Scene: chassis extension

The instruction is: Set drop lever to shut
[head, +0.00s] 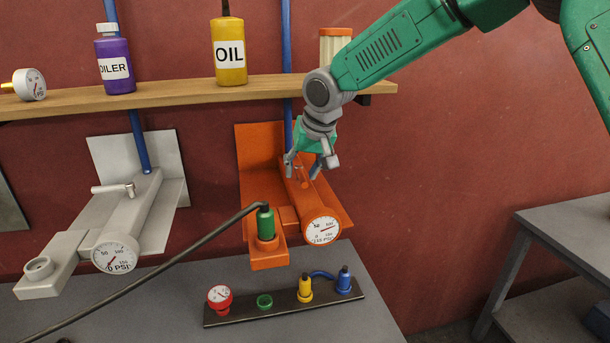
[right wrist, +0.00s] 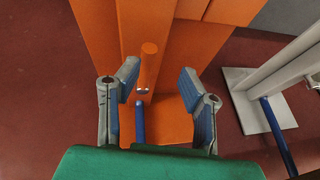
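The orange pressure unit (head: 262,185) is mounted on the wall in the middle of the head view, with a round gauge (head: 322,231) on its front end. My right gripper (head: 303,168) hangs over the unit's upper part, fingers pointing down. In the right wrist view, a short orange lever (right wrist: 149,66) stands out between the spread fingers of that gripper (right wrist: 159,80). The fingers look apart from the lever, with gaps on both sides. In the head view the lever is largely hidden by the gripper. My left gripper is not in view.
A grey unit (head: 140,212) with a silver lever (head: 112,188) stands to the left. A wooden shelf (head: 180,94) carries oil bottles above. A dark hose runs to a green fitting (head: 265,222). A black rack (head: 240,316) lies below; a grey table (head: 555,220) stands right.

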